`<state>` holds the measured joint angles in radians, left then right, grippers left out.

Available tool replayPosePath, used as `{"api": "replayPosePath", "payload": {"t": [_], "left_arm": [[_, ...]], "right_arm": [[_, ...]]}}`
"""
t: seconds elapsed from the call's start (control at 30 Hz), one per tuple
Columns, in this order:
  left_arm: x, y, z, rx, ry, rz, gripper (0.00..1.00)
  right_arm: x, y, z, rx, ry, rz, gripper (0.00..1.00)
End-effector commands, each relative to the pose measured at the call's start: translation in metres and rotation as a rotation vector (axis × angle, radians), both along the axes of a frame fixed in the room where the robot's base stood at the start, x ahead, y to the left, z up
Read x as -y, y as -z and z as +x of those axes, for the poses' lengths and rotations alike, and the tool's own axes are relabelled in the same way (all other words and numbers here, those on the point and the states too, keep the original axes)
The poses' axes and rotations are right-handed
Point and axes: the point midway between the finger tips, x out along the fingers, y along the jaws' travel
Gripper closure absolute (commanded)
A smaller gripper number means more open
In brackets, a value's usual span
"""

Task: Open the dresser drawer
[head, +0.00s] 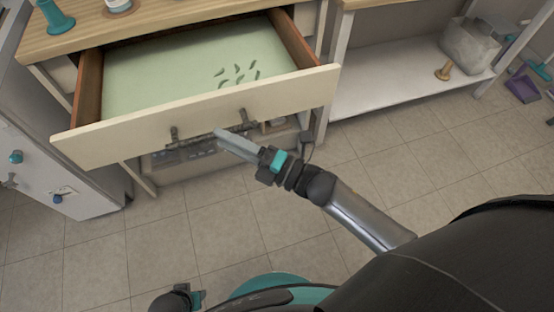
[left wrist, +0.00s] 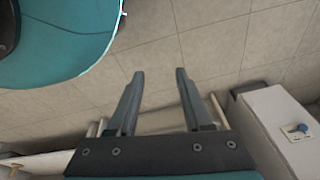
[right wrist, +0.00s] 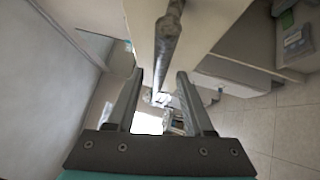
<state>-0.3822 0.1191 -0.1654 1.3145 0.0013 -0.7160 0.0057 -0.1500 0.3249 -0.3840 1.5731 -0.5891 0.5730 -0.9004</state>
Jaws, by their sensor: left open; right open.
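The dresser drawer (head: 196,118) stands pulled well out in the head view, its pale green inside showing, with a leaf-like pattern of marks on the bottom. Its front panel (head: 90,143) carries a dark metal bar handle (head: 190,141). My right gripper (head: 222,137) is at the right part of the handle. In the right wrist view the handle bar (right wrist: 168,45) runs between the open fingers of that gripper (right wrist: 158,88); contact cannot be told. My left gripper (left wrist: 152,75) is open and empty over the floor, low in the head view.
A wooden dresser top (head: 135,27) with a teal object (head: 55,15) is above the drawer. A white cabinet (head: 70,190) stands at the left. A white shelf (head: 400,90) with a grey bin (head: 470,45) is at the right. Tiled floor in front is clear.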

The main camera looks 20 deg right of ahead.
Motion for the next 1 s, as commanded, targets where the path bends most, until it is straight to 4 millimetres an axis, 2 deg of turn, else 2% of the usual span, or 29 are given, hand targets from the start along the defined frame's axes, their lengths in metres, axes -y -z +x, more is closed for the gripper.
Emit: {"api": "replayPosePath", "payload": {"t": [0.3,0.5,0.7,1.0], "left_arm": [[-0.01,0.011,-0.011,0.002,0.0,0.009,0.5],[-0.013,0.015,-0.015,0.002,0.001,0.012,0.5],[-0.015,0.017,-0.016,0.003,0.0,0.013,0.5],[-0.015,0.017,-0.016,0.004,0.0,0.013,0.5]], "right_arm": [[0.053,0.01,-0.053,-0.004,0.0,-0.002,0.48],[0.076,0.015,-0.075,-0.003,0.0,-0.001,0.48],[0.085,0.016,-0.084,0.0,0.0,0.0,0.48],[0.085,0.016,-0.084,0.0,0.0,0.0,0.48]]}}
